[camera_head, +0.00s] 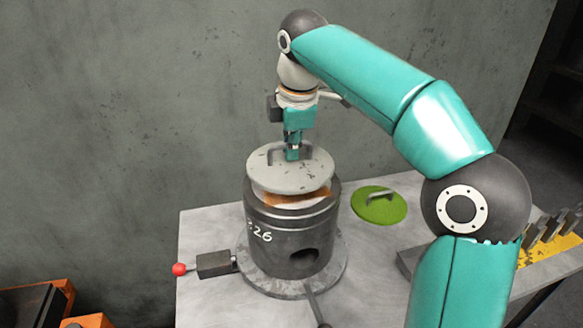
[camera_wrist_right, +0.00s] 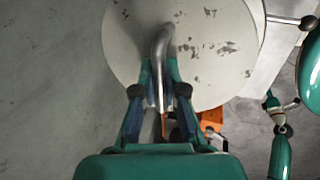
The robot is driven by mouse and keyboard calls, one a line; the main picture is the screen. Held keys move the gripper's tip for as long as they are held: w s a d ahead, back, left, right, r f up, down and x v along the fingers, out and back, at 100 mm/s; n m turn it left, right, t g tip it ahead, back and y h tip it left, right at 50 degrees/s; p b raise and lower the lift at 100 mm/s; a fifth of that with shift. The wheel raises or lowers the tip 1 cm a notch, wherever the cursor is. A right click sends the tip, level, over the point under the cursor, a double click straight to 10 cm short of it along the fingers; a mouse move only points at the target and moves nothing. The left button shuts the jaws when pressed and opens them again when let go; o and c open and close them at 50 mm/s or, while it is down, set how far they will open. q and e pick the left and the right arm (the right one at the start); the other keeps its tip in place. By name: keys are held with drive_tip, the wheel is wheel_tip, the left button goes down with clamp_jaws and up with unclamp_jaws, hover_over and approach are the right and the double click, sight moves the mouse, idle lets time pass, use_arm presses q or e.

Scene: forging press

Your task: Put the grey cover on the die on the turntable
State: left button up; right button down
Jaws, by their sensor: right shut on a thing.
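The grey cover (camera_head: 310,174) is a round, chipped disc with a bent handle on top. It is over the top of the dark cylindrical die (camera_head: 262,222), looking slightly raised, with an orange-brown band and a pale part showing beneath its edge. The die stands on the round turntable (camera_head: 335,278). My right gripper (camera_head: 292,154) points down and is shut on the cover's handle. In the right wrist view the fingers (camera_wrist_right: 160,100) close around the handle, and the cover (camera_wrist_right: 215,50) fills the top. My left gripper is not in view.
A green lid with a handle (camera_head: 379,206) lies on the grey table (camera_head: 200,302), right of the die. A red-knobbed lever block (camera_head: 213,264) is at the left and a dark rod (camera_head: 316,308) at the front. Metal pieces stand on a yellow strip (camera_head: 548,250). A wall rises behind.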

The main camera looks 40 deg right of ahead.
sight(291, 162)
drive_tip(key=shift+f+b, duration=0.5)
drive_tip(key=shift+f, duration=1.3)
drive_tip(key=shift+f, duration=0.1)
drive_tip(key=c, duration=1.2)
unclamp_jaws()
drive_tip(key=shift+f, duration=0.1)
drive_tip(key=shift+r, duration=0.25)
drive_tip(key=p+v, duration=0.3)
drive_tip(key=v, duration=0.8)
drive_tip(key=shift+s+a+r, duration=0.1)
drive_tip(key=shift+s+r, duration=0.05)
drive_tip(key=shift+r, duration=0.25)
